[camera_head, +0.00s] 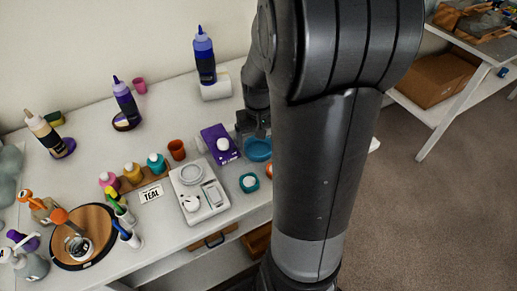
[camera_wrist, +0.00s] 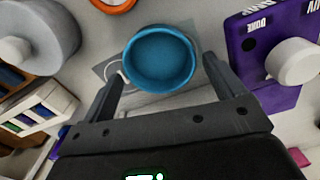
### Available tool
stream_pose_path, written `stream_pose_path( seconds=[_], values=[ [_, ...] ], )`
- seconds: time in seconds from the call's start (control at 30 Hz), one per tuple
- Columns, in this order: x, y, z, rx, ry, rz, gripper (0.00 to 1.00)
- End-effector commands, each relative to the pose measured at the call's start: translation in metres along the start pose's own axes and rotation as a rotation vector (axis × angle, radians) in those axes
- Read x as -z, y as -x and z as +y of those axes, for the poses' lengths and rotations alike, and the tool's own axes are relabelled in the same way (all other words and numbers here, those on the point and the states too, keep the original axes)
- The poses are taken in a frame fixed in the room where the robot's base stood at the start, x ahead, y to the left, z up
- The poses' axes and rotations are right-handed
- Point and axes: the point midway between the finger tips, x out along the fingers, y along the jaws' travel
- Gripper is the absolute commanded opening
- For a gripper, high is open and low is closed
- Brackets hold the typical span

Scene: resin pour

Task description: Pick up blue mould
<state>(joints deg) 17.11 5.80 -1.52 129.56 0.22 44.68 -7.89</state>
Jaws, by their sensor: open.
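The blue mould (camera_wrist: 160,62) is a round, shallow blue cup, seen from above in the wrist view. It sits on a grey printed patch on the white table. In the head view the blue mould (camera_head: 257,150) shows beside my arm, partly hidden by it. My gripper (camera_wrist: 163,78) is open, with one finger on each side of the mould's near part. I cannot tell whether the fingers touch it. In the head view my gripper (camera_head: 252,128) is at the mould, mostly hidden behind my arm.
A purple box (camera_wrist: 272,50) with a white knob stands close right of the mould in the wrist view. Bottles stand along the back.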

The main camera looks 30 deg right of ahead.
Motion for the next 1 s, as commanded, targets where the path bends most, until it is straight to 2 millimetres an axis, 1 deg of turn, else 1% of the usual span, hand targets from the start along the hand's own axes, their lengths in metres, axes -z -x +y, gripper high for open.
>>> stream_pose_path(
  seconds=[0.03,0.1,0.2,0.47,0.87,1.0],
  values=[
    [-0.002,-0.009,0.001,0.001,-0.001,-0.004,0.88],
    [-0.001,-0.018,0.001,0.001,0.0,-0.004,0.88],
    [-0.001,-0.026,0.001,0.0,0.0,-0.001,0.88],
    [-0.001,-0.028,0.001,0.0,0.0,0.001,0.88],
    [-0.001,-0.028,0.001,0.0,0.0,0.001,0.55],
    [0.0,-0.028,0.001,0.0,0.0,0.001,0.54]
  ],
)
